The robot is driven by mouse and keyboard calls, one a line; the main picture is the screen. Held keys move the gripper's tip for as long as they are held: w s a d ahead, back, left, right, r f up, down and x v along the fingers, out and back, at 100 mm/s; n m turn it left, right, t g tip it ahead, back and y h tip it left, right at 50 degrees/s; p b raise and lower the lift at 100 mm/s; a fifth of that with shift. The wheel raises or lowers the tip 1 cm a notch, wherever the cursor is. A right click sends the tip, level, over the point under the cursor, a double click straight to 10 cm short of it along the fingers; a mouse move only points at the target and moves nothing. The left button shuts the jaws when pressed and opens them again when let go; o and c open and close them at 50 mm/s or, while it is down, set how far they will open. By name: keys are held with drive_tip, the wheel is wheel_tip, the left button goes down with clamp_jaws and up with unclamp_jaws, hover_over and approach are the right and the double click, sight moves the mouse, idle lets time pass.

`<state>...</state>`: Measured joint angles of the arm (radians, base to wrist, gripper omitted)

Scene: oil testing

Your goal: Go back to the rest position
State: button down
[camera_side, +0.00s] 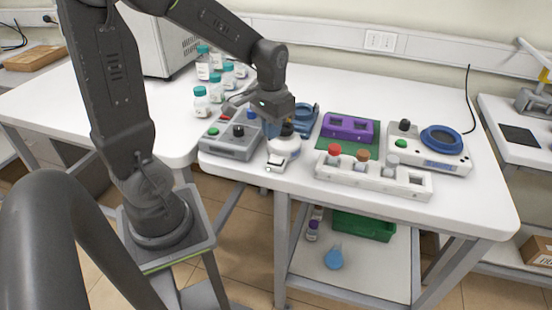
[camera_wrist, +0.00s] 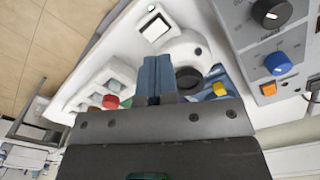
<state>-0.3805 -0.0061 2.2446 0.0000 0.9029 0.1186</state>
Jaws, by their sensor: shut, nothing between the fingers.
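My gripper (camera_wrist: 158,75) shows in the wrist view as two blue fingers pressed together with nothing between them. In the side view my gripper (camera_side: 271,128) points down over the table, at the white rounded device with a black knob. That device (camera_side: 284,148) also shows in the wrist view (camera_wrist: 188,50), right beside the fingers. I cannot tell whether the fingertips touch it.
A grey control box (camera_side: 232,147) stands left of the gripper. A white rack (camera_side: 372,180) with capped vials, a purple block (camera_side: 348,127) and a device with a blue ring (camera_side: 441,139) stand right. Several teal-capped bottles (camera_side: 202,101) stand behind left. The table's front right is clear.

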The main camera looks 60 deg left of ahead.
drive_tip(key=s+d+r+m+t, duration=0.3)
drive_tip(key=s+d+r+t, duration=0.2)
drive_tip(key=s+d+r, duration=0.4)
drive_tip(key=shift+d+r+t, duration=0.3)
drive_tip(key=shift+d+r, duration=0.2)
drive_tip(key=shift+d, duration=0.65)
